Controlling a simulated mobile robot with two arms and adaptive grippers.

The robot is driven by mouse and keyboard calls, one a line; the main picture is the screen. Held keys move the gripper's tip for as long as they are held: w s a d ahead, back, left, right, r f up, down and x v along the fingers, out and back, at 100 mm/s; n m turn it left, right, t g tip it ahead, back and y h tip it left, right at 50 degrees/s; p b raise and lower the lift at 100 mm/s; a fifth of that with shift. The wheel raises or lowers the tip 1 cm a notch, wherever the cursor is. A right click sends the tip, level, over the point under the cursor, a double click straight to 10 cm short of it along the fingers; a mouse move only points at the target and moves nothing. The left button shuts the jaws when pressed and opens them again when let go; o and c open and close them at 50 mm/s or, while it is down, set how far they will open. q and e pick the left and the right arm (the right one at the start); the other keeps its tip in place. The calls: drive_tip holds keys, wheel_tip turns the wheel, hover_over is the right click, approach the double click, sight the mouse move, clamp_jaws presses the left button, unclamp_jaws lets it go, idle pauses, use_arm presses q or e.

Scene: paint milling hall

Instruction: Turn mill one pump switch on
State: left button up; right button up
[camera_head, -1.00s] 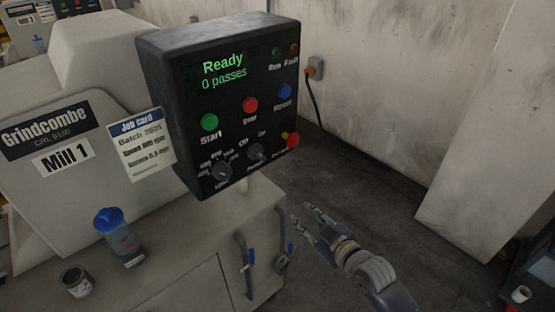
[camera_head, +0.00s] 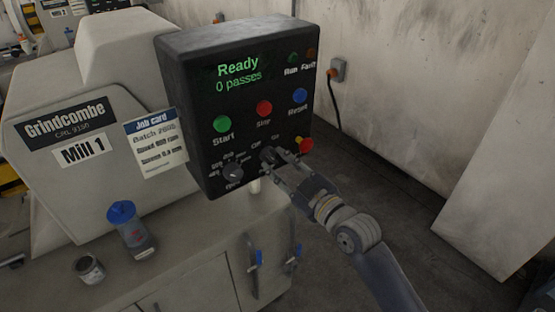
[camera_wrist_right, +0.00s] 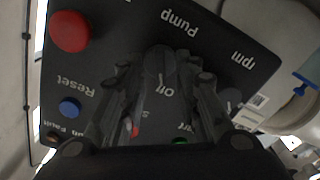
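The mill one control box (camera_head: 190,100) is black, with a green display reading "Ready, 0 passes". The pump switch (camera_head: 268,156) is a dark round knob low on its face, partly hidden by my right gripper (camera_head: 279,166). In the right wrist view the pump switch (camera_wrist_right: 160,66) sits under the label "Pump", upside down, near "Off". The fingers of my right gripper (camera_wrist_right: 166,82) stand on either side of the knob, apart, with a gap visible. Which way the knob points is hard to tell. My left gripper is not in view.
Around the switch are a green start button (camera_head: 222,124), red stop button (camera_head: 264,108), blue reset button (camera_head: 300,96), red emergency button (camera_head: 306,145) and another knob (camera_head: 233,174). A blue-capped bottle (camera_head: 130,232) and a can (camera_head: 89,269) stand on the mill's ledge.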

drive_tip(key=shift+w+a, duration=0.45)
drive_tip(key=shift+w, duration=0.1)
clamp_jaws()
drive_tip(key=shift+m, duration=0.3)
drive_tip(key=shift+m+p, duration=0.7)
drive_tip(key=shift+m, duration=0.2)
drive_tip(key=m+p, duration=0.1)
drive_tip(key=m, duration=0.2)
drive_tip(key=shift+m, duration=0.3)
drive_tip(key=m+p, duration=0.1)
drive_tip(key=m, duration=0.2)
drive_tip(key=shift+d, duration=0.1)
drive_tip(key=shift+m+p, duration=0.45)
drive_tip(key=shift+m, duration=0.95)
